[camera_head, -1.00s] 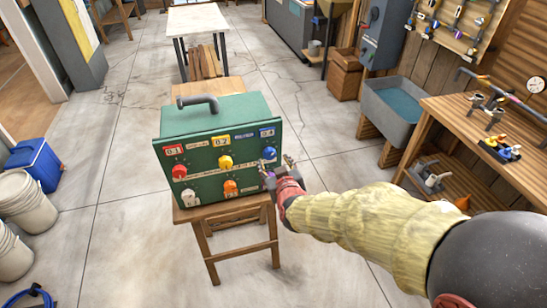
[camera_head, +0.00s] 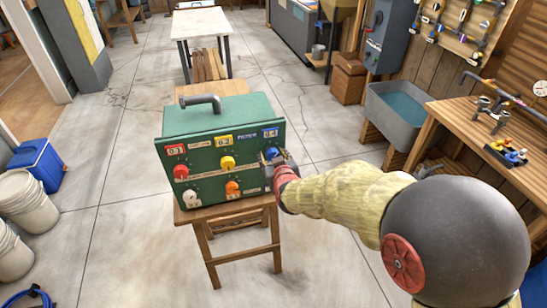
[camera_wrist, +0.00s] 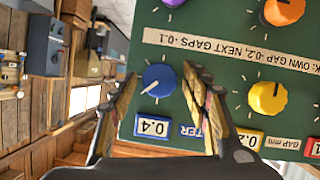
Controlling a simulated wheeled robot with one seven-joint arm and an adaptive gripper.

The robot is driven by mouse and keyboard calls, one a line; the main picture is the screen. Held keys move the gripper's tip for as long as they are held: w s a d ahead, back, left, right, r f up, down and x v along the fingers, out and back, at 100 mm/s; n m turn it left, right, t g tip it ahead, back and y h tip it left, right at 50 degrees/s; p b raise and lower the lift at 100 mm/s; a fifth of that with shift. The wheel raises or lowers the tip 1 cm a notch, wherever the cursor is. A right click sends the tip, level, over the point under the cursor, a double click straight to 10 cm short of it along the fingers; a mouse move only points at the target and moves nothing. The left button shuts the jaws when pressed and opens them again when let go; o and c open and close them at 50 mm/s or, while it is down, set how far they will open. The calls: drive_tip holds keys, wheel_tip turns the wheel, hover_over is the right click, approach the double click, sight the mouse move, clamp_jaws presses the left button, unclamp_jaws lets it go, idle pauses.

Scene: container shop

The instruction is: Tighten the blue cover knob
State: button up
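The blue cover knob (camera_wrist: 158,80) is on the front of the green box (camera_head: 222,114), at the right end of the upper row, beside a blue-framed label reading 0.4 (camera_wrist: 152,125). In the head view my gripper (camera_head: 276,160) is at this knob and partly hides it. In the wrist view my gripper (camera_wrist: 158,85) is open, with one finger on each side of the blue knob. Gaps show between the fingers and the knob, so it does not appear gripped. The knob's white pointer line points to the lower left in the wrist view.
The panel also has a yellow knob (camera_head: 228,163), a red knob (camera_head: 181,172), an orange knob (camera_head: 233,188) and a white knob (camera_head: 191,198). The box stands on a wooden stool (camera_head: 240,236). A workbench (camera_head: 455,125) and a sink (camera_head: 402,112) are at the right.

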drive_tip(key=c, duration=1)
drive_tip(key=shift+d+f+m+b, duration=0.1)
drive_tip(key=shift+m+b, duration=0.2)
drive_tip(key=shift+b, duration=0.6)
drive_tip(key=shift+d+m+y+b, duration=0.1)
drive_tip(key=shift+m+y+b, duration=0.7)
drive_tip(key=shift+m+b, duration=0.15)
drive_tip(key=m+p, duration=0.1)
drive_tip(key=m+y+p, duration=0.1)
drive_tip(key=p, duration=0.1)
drive_tip(key=shift+d+r+g+y, duration=0.1)
drive_tip(key=shift+r+g+y, duration=0.1)
drive_tip(key=shift+g+y, duration=0.15)
drive_tip(key=m+y+p, duration=0.1)
drive_tip(key=m+p, duration=0.1)
drive_tip(key=p, duration=0.2)
drive_tip(key=shift+m+y+p, duration=0.25)
drive_tip(key=shift+p, duration=0.1)
drive_tip(key=m+p, duration=0.1)
drive_tip(key=m+y+p, duration=0.1)
drive_tip(key=shift+d+f+m+y, duration=0.1)
drive_tip(key=shift+f+m+y, duration=0.15)
drive_tip(key=shift+m+y, duration=0.05)
drive_tip(key=shift+w+f+m+y+p, duration=0.1)
drive_tip(key=shift+m+y+p, duration=0.45)
drive_tip(key=shift+m, duration=1.05)
drive_tip(key=shift+t+y, duration=0.25)
drive_tip(key=shift+t, duration=0.2)
